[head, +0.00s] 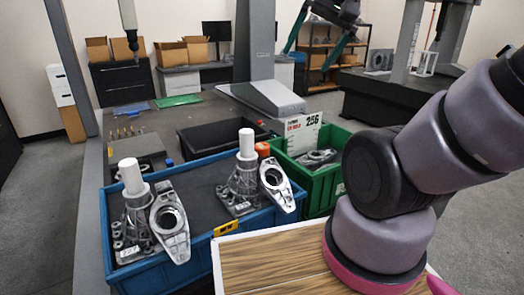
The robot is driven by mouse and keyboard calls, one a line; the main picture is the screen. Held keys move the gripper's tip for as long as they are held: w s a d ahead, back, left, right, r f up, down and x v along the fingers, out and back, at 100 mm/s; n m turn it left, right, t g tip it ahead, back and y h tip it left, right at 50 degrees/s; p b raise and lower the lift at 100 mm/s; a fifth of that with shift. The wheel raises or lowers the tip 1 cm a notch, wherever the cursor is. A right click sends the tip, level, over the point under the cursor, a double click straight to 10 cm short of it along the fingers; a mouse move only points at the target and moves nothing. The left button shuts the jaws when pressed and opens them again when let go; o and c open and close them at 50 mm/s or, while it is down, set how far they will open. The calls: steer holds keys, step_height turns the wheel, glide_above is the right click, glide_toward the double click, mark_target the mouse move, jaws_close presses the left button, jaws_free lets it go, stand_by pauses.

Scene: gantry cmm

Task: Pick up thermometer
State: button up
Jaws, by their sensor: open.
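I cannot pick out a thermometer for certain in the head view. A small yellow piece (226,228) with dark marks sits at the near right rim of the blue bin; it is too small to identify. My gripper is not in view. My grey-purple arm fills the right side and hides what lies behind it.
A blue bin (205,250) holds metal castings and white cylinders (131,177). A green bin (318,190) with a metal part and a sign (303,133) reading 256 stands behind. A wooden board (265,262) is bare in front. A black tray (215,137) lies farther back.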

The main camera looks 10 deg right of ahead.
steer(key=w+f+m+g+y, duration=0.2)
steer(key=w+f+m+g, duration=0.35)
steer(key=w, duration=0.55)
steer(key=m+g, duration=0.1)
steer(key=m, duration=0.6)
glide_toward(266, 144)
steer(key=shift+g, duration=0.25)
steer(key=shift+w+x, duration=0.15)
steer(key=shift+x, duration=2)
steer(key=shift+w+x, duration=0.2)
steer(key=shift+x, duration=1.95)
jaws_close()
